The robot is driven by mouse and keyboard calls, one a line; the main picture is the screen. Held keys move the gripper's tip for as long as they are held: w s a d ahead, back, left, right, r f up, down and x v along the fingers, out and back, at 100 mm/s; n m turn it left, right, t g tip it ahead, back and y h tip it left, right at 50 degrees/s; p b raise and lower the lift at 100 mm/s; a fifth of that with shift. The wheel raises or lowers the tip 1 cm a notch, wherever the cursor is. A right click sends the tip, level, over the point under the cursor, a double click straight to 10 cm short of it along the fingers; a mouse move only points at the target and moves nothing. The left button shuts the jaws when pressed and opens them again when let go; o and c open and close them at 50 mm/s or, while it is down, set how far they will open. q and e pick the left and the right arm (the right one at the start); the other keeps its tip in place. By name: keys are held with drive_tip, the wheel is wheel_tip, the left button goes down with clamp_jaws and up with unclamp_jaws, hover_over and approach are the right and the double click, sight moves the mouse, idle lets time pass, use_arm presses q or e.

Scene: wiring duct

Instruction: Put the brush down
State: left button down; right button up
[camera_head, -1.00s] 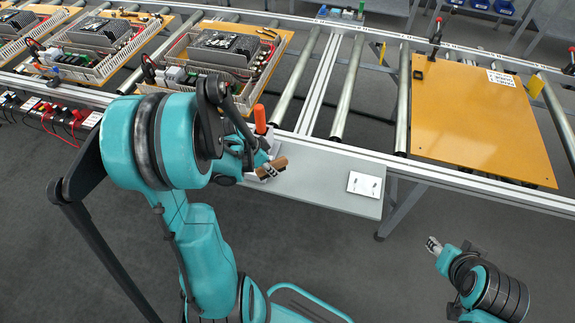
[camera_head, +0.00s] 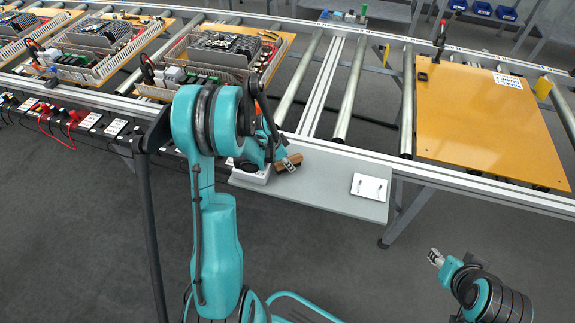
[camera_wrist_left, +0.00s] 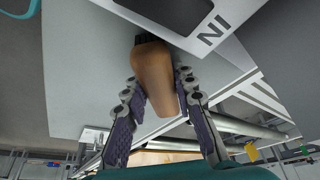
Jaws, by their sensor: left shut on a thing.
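The brush has a brown wooden handle (camera_head: 290,162) and shows large in the left wrist view (camera_wrist_left: 155,75), with dark bristles at its far end. My left gripper (camera_head: 289,164) is shut on the handle, one finger on each side. The brush is over the grey side shelf (camera_head: 325,195), near a white holder (camera_head: 252,177). I cannot tell whether the bristles touch anything. My right gripper (camera_head: 435,257) is away from the shelf at the lower right; it is too small to tell if it is open.
A white plate with small dark marks (camera_head: 369,187) lies on the right part of the shelf. An orange board (camera_head: 480,125) lies on the conveyor to the right. Boards with wiring ducts (camera_head: 215,60) stand at the upper left. The shelf middle is clear.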

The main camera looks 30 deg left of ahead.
use_arm(q)
drive_tip(key=shift+r, duration=0.1)
drive_tip(key=shift+s+f+b, duration=0.1)
drive_tip(key=shift+f+b, duration=0.2)
drive_tip(key=c, duration=1.3)
unclamp_jaws()
drive_tip(key=shift+d+r, duration=0.1)
drive_tip(key=shift+o, duration=0.4)
